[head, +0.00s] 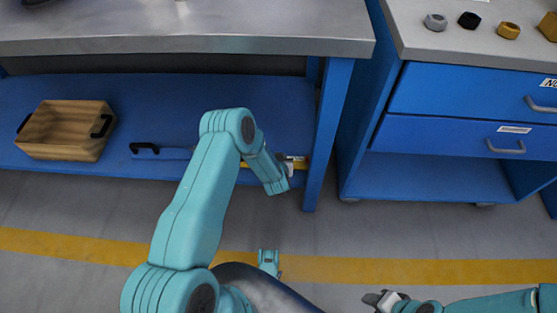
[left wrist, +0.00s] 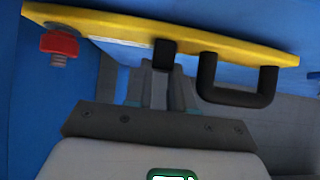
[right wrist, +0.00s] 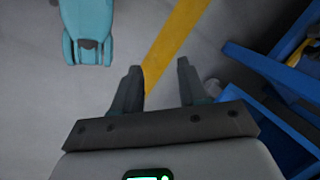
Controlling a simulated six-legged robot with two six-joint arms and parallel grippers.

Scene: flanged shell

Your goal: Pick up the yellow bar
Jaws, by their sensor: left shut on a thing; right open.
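The yellow bar (left wrist: 120,27) runs across the top of the left wrist view, with a black U-shaped handle (left wrist: 240,97) and a red knob (left wrist: 60,44) on it. In the head view a short part of the bar (head: 300,165) shows at the front edge of the low blue shelf, partly hidden by my arm. My left gripper (left wrist: 165,65) is shut on the bar at a small black block on it; the exact contact is hard to see. In the head view my left gripper (head: 287,168) is beside the table leg. My right gripper (right wrist: 157,80) is open and empty above the floor.
A wooden box (head: 65,135) with black handles stands on the low shelf (head: 175,105), left of a black handle (head: 145,148). A blue table leg (head: 330,135) is just right of the bar. A drawer cabinet (head: 460,110) stands at right. The floor in front is clear.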

